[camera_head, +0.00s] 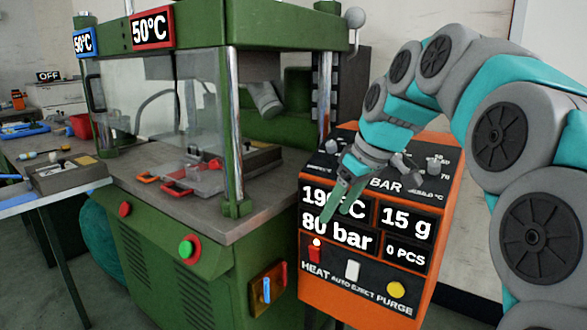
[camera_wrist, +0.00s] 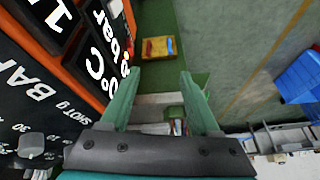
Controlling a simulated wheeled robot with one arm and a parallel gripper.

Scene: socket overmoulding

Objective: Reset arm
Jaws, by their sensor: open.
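My gripper (camera_head: 345,192) hangs in front of the orange control panel (camera_head: 288,268), at the end of my raised teal and grey arm. In the wrist view my gripper (camera_wrist: 160,95) has its two green fingers spread apart with nothing between them. The panel's large display, reading 80 bar and 15 g, is partly covered by the fingers in the head view. The panel (camera_wrist: 40,20) also fills the left of the wrist view.
The green moulding machine (camera_head: 165,250) stands left of the panel, with a green button (camera_head: 186,249), a red button (camera_head: 125,209) and a blue-handled switch (camera_head: 267,289). A side table (camera_head: 75,185) is at far left. A blue bin (camera_wrist: 298,78) shows at right in the wrist view.

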